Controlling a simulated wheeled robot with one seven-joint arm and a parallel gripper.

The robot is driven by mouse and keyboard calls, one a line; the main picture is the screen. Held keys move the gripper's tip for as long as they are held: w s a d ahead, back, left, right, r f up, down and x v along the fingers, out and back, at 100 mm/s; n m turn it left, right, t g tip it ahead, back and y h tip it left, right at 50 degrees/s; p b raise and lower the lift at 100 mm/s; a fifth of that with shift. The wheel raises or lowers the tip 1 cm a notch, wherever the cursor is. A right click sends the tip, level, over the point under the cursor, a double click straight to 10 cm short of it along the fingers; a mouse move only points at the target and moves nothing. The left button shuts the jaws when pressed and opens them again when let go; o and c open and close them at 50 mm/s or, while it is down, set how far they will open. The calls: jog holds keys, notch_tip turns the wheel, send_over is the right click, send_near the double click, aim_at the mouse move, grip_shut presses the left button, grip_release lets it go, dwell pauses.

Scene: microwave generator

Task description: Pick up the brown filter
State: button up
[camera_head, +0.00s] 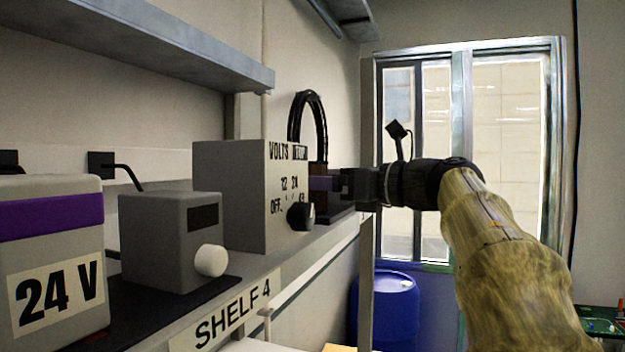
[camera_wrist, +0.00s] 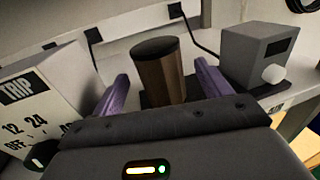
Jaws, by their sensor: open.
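The brown filter (camera_wrist: 160,76) is an upright cylinder with a dark top. In the wrist view it stands between the two purple fingers of my gripper (camera_wrist: 161,70), with a gap visible on each side. My gripper is open and holds nothing. In the head view my gripper (camera_head: 325,184) reaches in from the right at shelf height, beside the grey VOLTS box. A brown strip of the filter (camera_head: 320,208) shows there by the fingers; most of it is hidden.
The grey VOLTS box (camera_head: 240,195) stands close to the left of my gripper, its black knob (camera_head: 300,216) facing out. A grey box with a white knob (camera_wrist: 258,55) stands right of the filter in the wrist view. An upper shelf (camera_head: 150,45) overhangs. Black cables (camera_head: 310,110) rise behind.

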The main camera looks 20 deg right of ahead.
jog(key=shift+p+x, duration=0.6)
jog(key=shift+x, duration=0.6)
jog(key=shift+w+a, duration=0.25)
jog(key=shift+w, duration=0.05)
jog(key=shift+d, duration=0.1)
jog(key=c, duration=1.1)
jog(key=shift+r, duration=0.1)
